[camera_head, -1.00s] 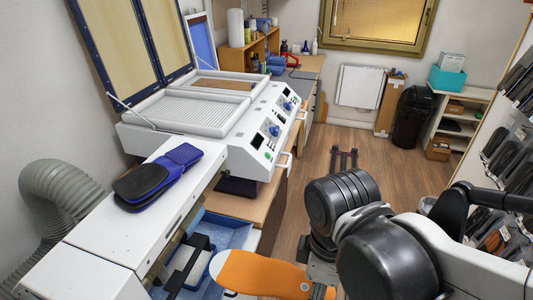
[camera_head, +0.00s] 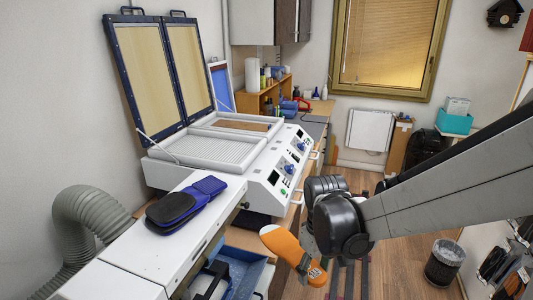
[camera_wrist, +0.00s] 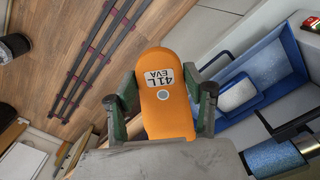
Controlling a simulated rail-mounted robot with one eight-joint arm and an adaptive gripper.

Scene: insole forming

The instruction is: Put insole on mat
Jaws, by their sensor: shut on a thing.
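An orange insole (camera_head: 280,243) with a white label reading "41L EVA" is held in my gripper (camera_head: 306,264), in front of the white forming machine (camera_head: 262,165). The wrist view shows the insole (camera_wrist: 165,70) between the two fingers of my gripper (camera_wrist: 160,98), which are shut on its sides. The machine's two lids stand open. Its near bed is a pale mesh surface (camera_head: 195,150), and its far bed has a brown surface (camera_head: 240,125). Both beds look empty of insoles. I cannot tell which surface is the mat.
Black and blue insoles (camera_head: 180,205) lie on the white bench (camera_head: 130,255) at left. An open blue drawer (camera_wrist: 275,75) is below the bench. A grey hose (camera_head: 85,225) stands at far left, and a bin (camera_head: 443,263) at right.

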